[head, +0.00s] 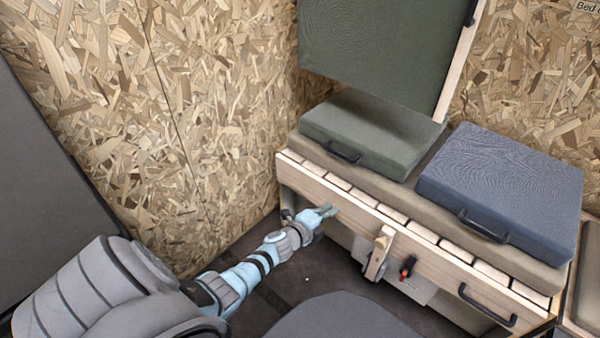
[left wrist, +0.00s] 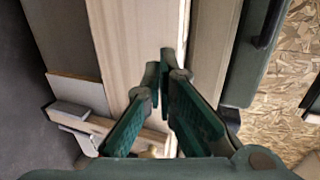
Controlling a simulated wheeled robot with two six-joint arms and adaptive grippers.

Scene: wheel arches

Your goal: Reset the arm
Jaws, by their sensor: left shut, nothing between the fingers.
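My left arm comes in from the lower left in the head view. Its gripper (head: 328,211) is shut and empty, just in front of the pale wooden front board of the bench (head: 450,262), near the board's left part. In the left wrist view the fingers (left wrist: 166,62) are together at the tips with nothing between them. The wooden board (left wrist: 125,30) lies behind the fingertips; I cannot tell whether they touch it. My right gripper is not in view.
A green cushion (head: 370,132) and a blue cushion (head: 500,185) with black handles lie on the bench. A green panel (head: 385,50) hangs above. A wooden latch (head: 380,250) and a red-black part (head: 407,267) sit at the board. Chipboard walls (head: 200,110) stand behind.

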